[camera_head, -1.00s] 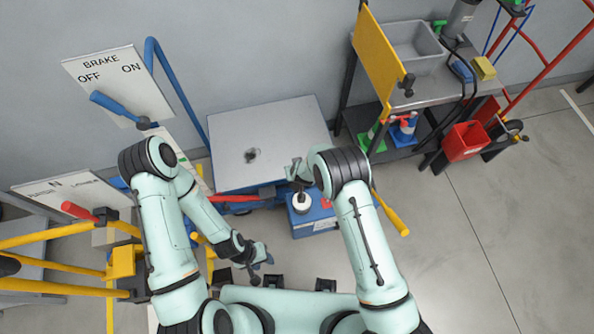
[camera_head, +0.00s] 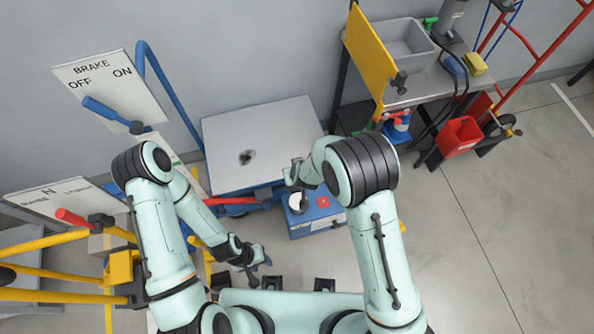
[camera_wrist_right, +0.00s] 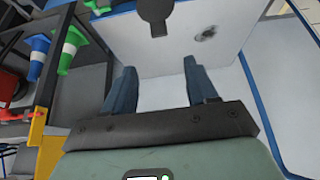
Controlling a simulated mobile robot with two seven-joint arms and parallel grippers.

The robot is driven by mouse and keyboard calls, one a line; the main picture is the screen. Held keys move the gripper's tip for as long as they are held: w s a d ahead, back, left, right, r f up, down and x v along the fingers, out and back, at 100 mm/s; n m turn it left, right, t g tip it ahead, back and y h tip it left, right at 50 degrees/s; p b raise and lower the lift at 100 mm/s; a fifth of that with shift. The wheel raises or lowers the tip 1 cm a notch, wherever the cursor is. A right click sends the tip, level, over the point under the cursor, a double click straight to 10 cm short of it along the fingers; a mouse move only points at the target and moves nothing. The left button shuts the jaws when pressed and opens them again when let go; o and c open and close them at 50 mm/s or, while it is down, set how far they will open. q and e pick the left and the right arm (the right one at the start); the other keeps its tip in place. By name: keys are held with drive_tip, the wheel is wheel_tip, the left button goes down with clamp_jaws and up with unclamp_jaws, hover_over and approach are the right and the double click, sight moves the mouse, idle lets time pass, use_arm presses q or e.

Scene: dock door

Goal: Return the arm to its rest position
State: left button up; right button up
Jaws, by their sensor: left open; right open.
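My left gripper (camera_head: 262,262) is open and empty at the end of the folded left arm, low in the head view and close to my body. My right arm is bent, with its large dark-banded elbow raised in front of the blue box. Part of my right gripper (camera_head: 293,173) shows at the right edge of the grey-topped table (camera_head: 258,135). In the right wrist view my right gripper (camera_wrist_right: 158,78) has its two blue fingers well apart, with nothing between them.
A blue box (camera_head: 307,222) stands on the floor below the right forearm. At left are a brake panel (camera_head: 118,85) with a blue lever (camera_head: 108,111), a red-tipped lever (camera_head: 73,217) and yellow rails (camera_head: 45,269). A workbench (camera_head: 428,93) with a red bin (camera_head: 460,135) stands right. Floor at lower right is clear.

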drive_tip(key=shift+s+r, duration=0.2)
drive_tip(key=shift+r, duration=0.1)
idle(0.4)
drive_tip(key=s+d+f+m+g, duration=0.3)
drive_tip(key=s+d+f+g, duration=0.1)
drive_tip(key=s+d+f, duration=0.75)
drive_tip(key=s+d+m+g+y, duration=0.1)
drive_tip(key=s+m, duration=0.1)
drive_tip(key=s, duration=0.5)
drive_tip(key=s+d+f+m+g+y, duration=0.1)
drive_tip(key=s+m, duration=0.1)
drive_tip(key=s, duration=0.6)
drive_tip(key=shift+d+m, duration=0.25)
drive_tip(key=shift+m, duration=0.05)
drive_tip(key=shift+f, duration=0.1)
